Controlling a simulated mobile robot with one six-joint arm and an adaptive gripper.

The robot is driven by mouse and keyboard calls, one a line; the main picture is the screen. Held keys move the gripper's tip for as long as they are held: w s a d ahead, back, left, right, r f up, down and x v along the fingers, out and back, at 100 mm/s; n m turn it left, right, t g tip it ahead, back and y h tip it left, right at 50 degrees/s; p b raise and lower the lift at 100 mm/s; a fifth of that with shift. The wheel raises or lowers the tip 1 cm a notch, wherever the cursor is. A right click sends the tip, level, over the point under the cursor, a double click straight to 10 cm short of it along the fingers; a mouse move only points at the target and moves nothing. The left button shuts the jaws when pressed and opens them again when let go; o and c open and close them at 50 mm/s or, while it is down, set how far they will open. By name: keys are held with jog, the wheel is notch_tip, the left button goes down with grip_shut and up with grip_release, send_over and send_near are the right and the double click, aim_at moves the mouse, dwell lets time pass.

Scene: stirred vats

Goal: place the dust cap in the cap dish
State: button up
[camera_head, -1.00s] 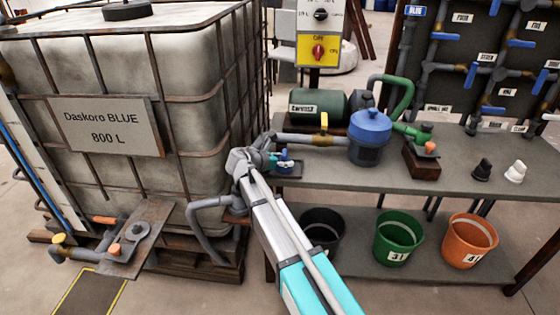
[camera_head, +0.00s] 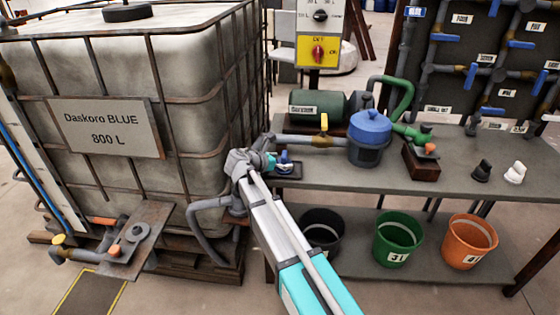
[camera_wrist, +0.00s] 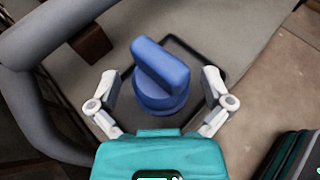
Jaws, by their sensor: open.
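The dust cap (camera_wrist: 160,77) is blue, with a raised grip bar on a round base. In the wrist view it stands upright inside a thin dark square rim, which looks like the cap dish (camera_wrist: 203,55). In the head view the cap (camera_head: 284,157) and dark dish (camera_head: 292,169) are at the left end of the bench. My gripper (camera_wrist: 160,92) is open, with one finger on each side of the cap. Gaps show between the fingers and the cap. The cap's underside and the near part of the dish are hidden.
A grey hose (camera_head: 205,207) curves close by my gripper, beside the caged tank (camera_head: 180,130). A blue-lidded pump vessel (camera_head: 370,140) and grey pipe stand behind on the bench (camera_head: 330,178). Buckets sit on the lower shelf. The bench front is clear.

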jog(key=p+v, duration=0.4)
jog(key=v, duration=0.7)
jog(key=shift+s, duration=0.25)
jog(key=shift+a+r, duration=0.1)
jog(key=shift+r, duration=0.05)
jog(key=s+d+f+m+g+y, duration=0.2)
jog(key=s+d+f+m+g, duration=0.15)
jog(key=d+m, duration=0.4)
jog(key=s+d+f+m+g+y, duration=0.15)
jog(key=d+f+m, duration=0.25)
jog(key=d, duration=0.7)
jog(key=s+d+f+m+g+y, duration=0.4)
jog(key=s+d+m+y, duration=0.2)
jog(key=s+d+m, duration=0.5)
jog(key=shift+s+d+m, duration=0.25)
jog(key=shift+s+m, duration=0.95)
jog(key=shift+m, duration=0.85)
jog(key=shift+y, duration=0.25)
